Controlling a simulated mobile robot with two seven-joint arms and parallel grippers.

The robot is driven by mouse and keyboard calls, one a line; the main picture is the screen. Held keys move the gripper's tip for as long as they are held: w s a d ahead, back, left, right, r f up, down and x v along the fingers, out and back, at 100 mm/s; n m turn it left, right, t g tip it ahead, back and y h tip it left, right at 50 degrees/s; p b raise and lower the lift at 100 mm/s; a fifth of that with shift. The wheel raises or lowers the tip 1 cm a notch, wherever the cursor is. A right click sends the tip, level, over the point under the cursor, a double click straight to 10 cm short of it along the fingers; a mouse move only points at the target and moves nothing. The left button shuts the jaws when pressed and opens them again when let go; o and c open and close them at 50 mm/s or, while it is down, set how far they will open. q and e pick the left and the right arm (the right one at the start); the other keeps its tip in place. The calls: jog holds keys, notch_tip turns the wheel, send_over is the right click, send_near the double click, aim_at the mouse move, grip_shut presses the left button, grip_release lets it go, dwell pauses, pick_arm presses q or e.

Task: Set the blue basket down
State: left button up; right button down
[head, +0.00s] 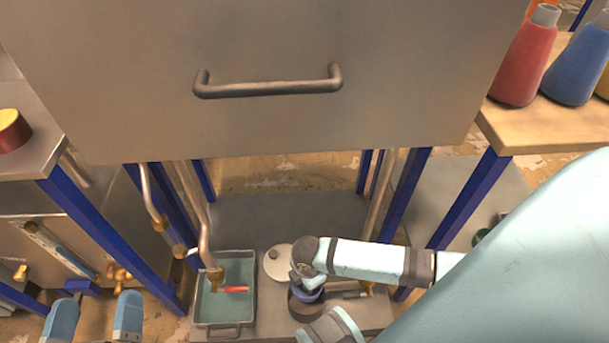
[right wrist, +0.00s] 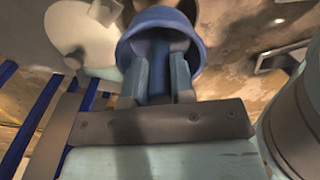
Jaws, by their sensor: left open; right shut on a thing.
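The blue basket (head: 310,297) is at the lower middle of the head view, mostly covered by my right arm. It shows larger in the right wrist view (right wrist: 128,50), with its round rim around the fingers. My right gripper (right wrist: 158,72) is shut on it. In the head view the basket appears at the mouth of a dark pot (head: 304,312); I cannot tell whether it rests there or hangs above. My left gripper (head: 95,313) is open and empty at the lower left, its two fingers wide apart.
A tray of greenish liquid (head: 247,321) with a red-handled item (head: 236,290) stands left of the pot. A pale round lid (head: 279,266) lies behind the pot. A large metal box with a handle (head: 268,90) overhangs the back. Blue posts (head: 112,243) flank the area.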

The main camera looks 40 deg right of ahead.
notch_tip(320, 180, down, 15)
jog(key=b, duration=0.7)
jog(key=shift+f, duration=0.2)
pick_arm(q)
notch_tip(320, 180, down, 6)
jog(key=w+m+g, duration=0.1)
jog(key=w+m, duration=0.1)
jog(key=shift+a+f+m+g, duration=0.2)
jog(key=shift+a+m+g, duration=0.1)
jog(key=shift+m+g, duration=0.1)
pick_arm(e)
jog(key=shift+w+r, duration=0.1)
jog(key=shift+r, duration=0.05)
pick_arm(q)
jog(key=shift+s, duration=0.1)
